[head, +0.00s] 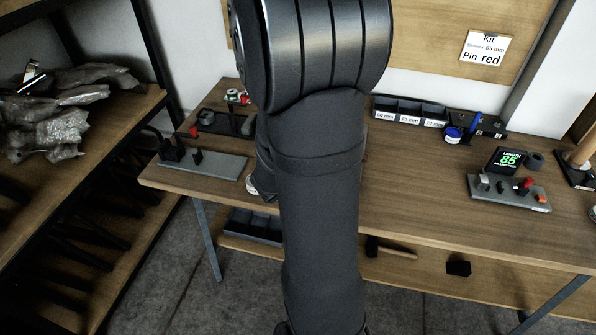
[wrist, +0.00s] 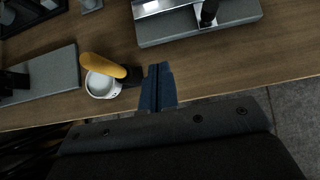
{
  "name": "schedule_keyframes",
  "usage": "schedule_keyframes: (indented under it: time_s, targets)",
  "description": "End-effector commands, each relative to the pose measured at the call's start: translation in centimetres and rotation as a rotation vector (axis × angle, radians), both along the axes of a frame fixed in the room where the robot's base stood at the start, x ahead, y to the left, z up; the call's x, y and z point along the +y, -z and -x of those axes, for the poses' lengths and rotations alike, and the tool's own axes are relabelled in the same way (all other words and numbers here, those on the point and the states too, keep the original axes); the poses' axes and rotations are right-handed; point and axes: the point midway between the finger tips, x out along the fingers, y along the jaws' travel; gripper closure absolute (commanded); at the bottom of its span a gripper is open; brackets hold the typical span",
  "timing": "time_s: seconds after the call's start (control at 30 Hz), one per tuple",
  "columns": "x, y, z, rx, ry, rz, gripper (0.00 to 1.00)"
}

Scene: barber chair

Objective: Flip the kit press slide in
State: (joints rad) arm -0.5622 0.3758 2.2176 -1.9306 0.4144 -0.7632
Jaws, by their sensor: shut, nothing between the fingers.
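In the wrist view, a grey base (wrist: 235,14) at the top carries a bright metal block (wrist: 152,7) and a black upright knob (wrist: 209,10). It may be the kit press, but its top is cut off by the frame and I cannot tell how its slide stands. My gripper (wrist: 159,70) is shut and empty, below this base in the picture and apart from it. In the head view my arm hides the gripper and the middle of the bench. A second grey plate (head: 223,165) with black uprights lies at the bench's left; a plate also shows in the wrist view (wrist: 50,78).
A white round item (wrist: 100,86) with an orange handle (wrist: 103,65) lies just left of my fingers. At the bench's right are a grey fixture (head: 511,196) and a display (head: 506,160) reading 85. Labelled bins (head: 408,112) stand behind. A card (head: 487,49) says "Pin red".

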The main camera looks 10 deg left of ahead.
Motion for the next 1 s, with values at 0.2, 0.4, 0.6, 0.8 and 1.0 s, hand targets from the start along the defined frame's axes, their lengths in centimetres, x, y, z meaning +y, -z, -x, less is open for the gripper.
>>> schedule_keyframes:
  time_s: [0.2, 0.4, 0.6, 0.8, 1.0]
  targets:
    - [-0.1, 1.6, -1.5, 0.003, 0.002, 0.002, 1.00]
    - [-0.1, 3.6, -3.5, 0.003, 0.001, 0.001, 1.00]
    - [0.0, 5.6, -5.5, 0.002, 0.002, 0.001, 1.00]
    - [0.0, 6.9, -7.9, -0.001, 0.004, -0.002, 1.00]
    - [0.0, 6.8, -10.3, 0.000, 0.003, -0.001, 1.00]
